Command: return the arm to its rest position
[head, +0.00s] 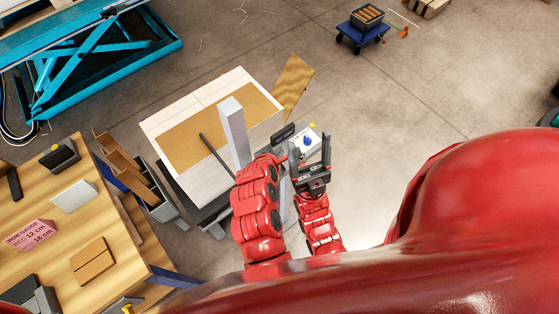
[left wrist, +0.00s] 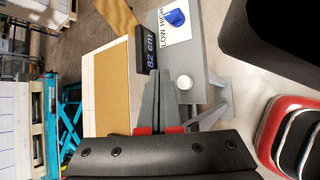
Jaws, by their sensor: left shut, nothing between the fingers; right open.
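My left gripper (left wrist: 163,82) is shut and empty in the left wrist view, its grey fingers together in front of a board-topped stack. In the head view my left red arm is folded at the middle, and its fingers cannot be made out. My right gripper (head: 312,170) is open and empty in the head view, its two dark fingers apart and pointing up the picture. It is just right of my left arm, below the white control panel (head: 303,140).
The stack (head: 205,90) has a white top with a brown sheet. A grey post (head: 233,130) stands before it. A dark display (left wrist: 146,50) reads 82 cm, near a blue knob (left wrist: 175,18). A wooden table (head: 120,265) is at left. Floor at right is largely clear.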

